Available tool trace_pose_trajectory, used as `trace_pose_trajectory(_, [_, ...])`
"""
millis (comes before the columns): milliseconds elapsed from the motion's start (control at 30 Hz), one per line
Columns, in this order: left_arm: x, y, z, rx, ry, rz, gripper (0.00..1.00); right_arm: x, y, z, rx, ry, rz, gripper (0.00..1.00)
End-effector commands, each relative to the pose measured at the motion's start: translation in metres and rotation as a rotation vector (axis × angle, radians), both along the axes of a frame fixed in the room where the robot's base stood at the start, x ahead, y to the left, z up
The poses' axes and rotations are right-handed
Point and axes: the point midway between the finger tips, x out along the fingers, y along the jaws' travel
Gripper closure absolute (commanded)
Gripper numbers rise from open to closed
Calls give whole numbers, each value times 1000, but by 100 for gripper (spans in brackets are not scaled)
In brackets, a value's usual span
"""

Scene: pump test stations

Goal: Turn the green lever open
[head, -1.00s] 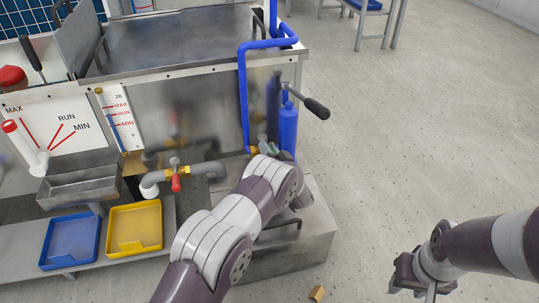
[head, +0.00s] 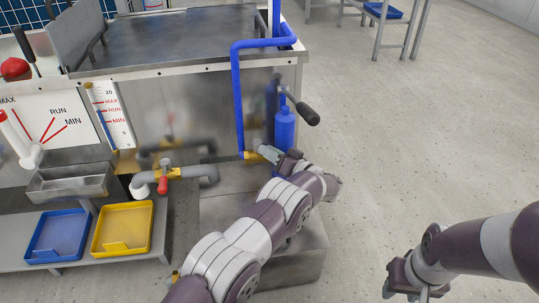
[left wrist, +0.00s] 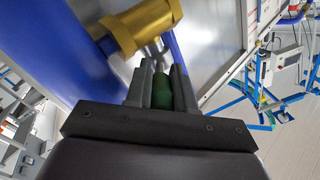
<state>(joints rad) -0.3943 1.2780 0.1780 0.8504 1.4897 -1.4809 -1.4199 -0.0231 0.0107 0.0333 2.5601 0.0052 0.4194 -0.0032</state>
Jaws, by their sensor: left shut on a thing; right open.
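The green lever (left wrist: 162,92) shows in the left wrist view between the two fingers of my left gripper (left wrist: 162,85), which is shut on it. Its metal stem reaches up to a brass valve (left wrist: 145,25) beside a blue pipe (left wrist: 75,50). In the head view my left gripper (head: 268,153) is at the brass valve (head: 250,155), at the foot of the blue pipe (head: 238,105). The gripper hides the lever there. My right gripper (head: 404,283) is open and empty over the floor at the lower right.
A blue cylinder (head: 284,128) and a black-handled lever (head: 307,114) are close to my left gripper. A red-handled tap (head: 163,184) sits on a grey pipe at left. Blue (head: 58,238) and yellow (head: 123,232) trays lie on a low shelf. The right floor is open.

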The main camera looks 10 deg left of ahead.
Motion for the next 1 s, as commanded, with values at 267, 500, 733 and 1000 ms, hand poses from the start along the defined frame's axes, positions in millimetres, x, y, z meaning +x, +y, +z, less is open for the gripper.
trace_pose_trajectory(267, [0, 0, -1, 1, 4, 3, 100, 0, 0, 0, 0, 0, 0, 57])
trace_pose_trajectory(500, [0, 0, -1, 1, 3, 1, 52, 0, 0, 0, 0, 0, 0, 57])
trace_pose_trajectory(733, [0, 0, 0, 1, 1, 1, 52, 0, 0, 0, 0, 0, 0, 57])
trace_pose_trajectory(1000, [0, 1, 10, 2, 4, -96, 52, 0, 0, 27, 0, 0, 0, 57])
